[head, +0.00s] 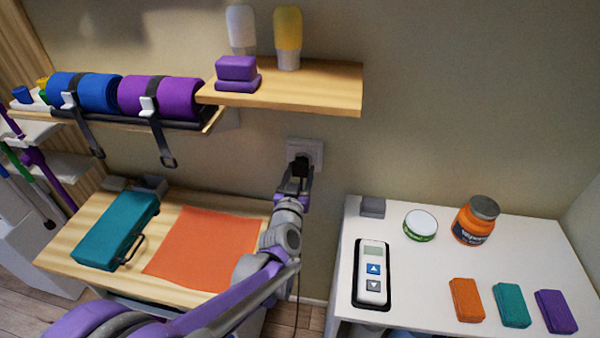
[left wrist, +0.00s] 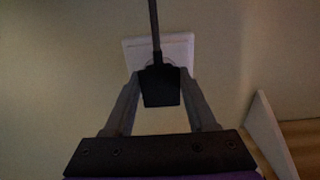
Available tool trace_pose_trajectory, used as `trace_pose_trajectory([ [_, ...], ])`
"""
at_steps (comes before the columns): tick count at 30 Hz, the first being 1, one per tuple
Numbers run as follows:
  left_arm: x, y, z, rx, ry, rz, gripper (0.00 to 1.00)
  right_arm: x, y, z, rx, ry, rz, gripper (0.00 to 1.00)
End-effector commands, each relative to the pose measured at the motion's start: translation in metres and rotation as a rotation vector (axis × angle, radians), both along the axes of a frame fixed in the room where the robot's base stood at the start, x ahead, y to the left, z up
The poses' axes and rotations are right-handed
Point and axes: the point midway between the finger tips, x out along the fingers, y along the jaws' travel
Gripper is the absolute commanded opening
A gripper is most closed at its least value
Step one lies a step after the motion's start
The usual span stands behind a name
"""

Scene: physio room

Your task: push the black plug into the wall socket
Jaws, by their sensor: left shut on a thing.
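The white wall socket (head: 306,150) is on the wall below the wooden shelf, and it also shows in the left wrist view (left wrist: 178,48). The black plug (head: 300,164) is in front of the socket. In the left wrist view the plug (left wrist: 160,86) sits between the fingers, with its cord running up across the socket plate. My left gripper (head: 295,178) is shut on the plug. The plug covers the middle of the socket, so I cannot tell whether its pins are in or how wide any gap is. My right gripper is not in view.
A wooden shelf (head: 320,88) with bottles and purple blocks juts out above the socket. A wooden table (head: 80,240) with a teal case and an orange cloth stands at left. A white table (head: 420,272) with a remote-like device and jars stands at right.

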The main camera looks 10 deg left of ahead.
Motion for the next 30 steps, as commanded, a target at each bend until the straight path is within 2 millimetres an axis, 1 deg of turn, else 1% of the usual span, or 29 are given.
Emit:
trace_pose_trajectory([
  [11, 0.0, 0.0, 0.0, 0.0, 0.0, 0.0, 0.08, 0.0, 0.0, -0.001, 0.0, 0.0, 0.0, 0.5],
  [28, 0.011, 0.0, 0.0, 0.0, 0.0, 0.0, 0.08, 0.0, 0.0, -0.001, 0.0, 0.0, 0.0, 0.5],
  [29, 0.011, 0.0, 0.0, 0.0, 0.0, 0.0, 0.58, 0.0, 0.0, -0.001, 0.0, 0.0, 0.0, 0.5],
  [30, 0.011, 0.0, 0.0, 0.0, 0.0, 0.0, 0.66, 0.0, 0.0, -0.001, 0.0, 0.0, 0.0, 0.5],
])
